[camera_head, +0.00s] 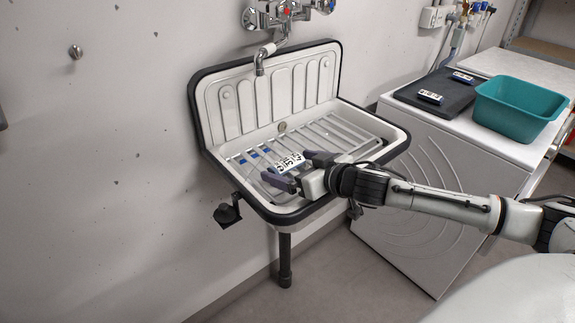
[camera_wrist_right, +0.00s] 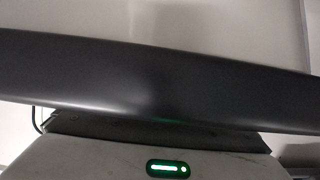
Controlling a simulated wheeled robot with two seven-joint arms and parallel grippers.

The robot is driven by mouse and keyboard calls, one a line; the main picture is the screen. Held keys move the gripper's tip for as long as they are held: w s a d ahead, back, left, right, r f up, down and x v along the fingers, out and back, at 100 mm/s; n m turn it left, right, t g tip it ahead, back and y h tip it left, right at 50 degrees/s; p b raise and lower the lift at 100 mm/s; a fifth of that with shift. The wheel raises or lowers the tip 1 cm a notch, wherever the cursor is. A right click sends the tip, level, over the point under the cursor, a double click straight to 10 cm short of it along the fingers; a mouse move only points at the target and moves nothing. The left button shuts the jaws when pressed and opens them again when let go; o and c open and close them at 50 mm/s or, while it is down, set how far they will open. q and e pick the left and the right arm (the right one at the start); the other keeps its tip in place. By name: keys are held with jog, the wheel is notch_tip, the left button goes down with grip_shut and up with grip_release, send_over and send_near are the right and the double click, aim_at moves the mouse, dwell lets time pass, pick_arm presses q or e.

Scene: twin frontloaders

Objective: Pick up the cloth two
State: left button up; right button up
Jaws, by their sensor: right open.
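A small white piece with black markings (camera_head: 290,163) lies in the sink (camera_head: 372,125), on or just above its slatted rack. Blue patches (camera_head: 249,155) show beside it. I cannot tell whether these are one cloth or separate things. My right gripper (camera_head: 300,171) is open over the front of the sink, its fingers on either side of the marked piece as seen from the head. I cannot tell whether it touches the piece. The right wrist view shows no cloth, only a dark smooth band (camera_wrist_right: 160,80) across it. My left gripper is out of view.
A tap (camera_head: 262,58) hangs over the sink's back. To the right, a white machine (camera_head: 440,190) carries a dark mat (camera_head: 437,82) with two small labelled blue-and-white things (camera_head: 430,97) and a teal tub (camera_head: 515,112). Floor in front of the sink is clear.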

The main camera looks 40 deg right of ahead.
jog(key=shift+w+f, duration=0.1)
jog(key=shift+w, duration=0.1)
jog(key=shift+c, duration=0.3)
jog(key=c, duration=1.2)
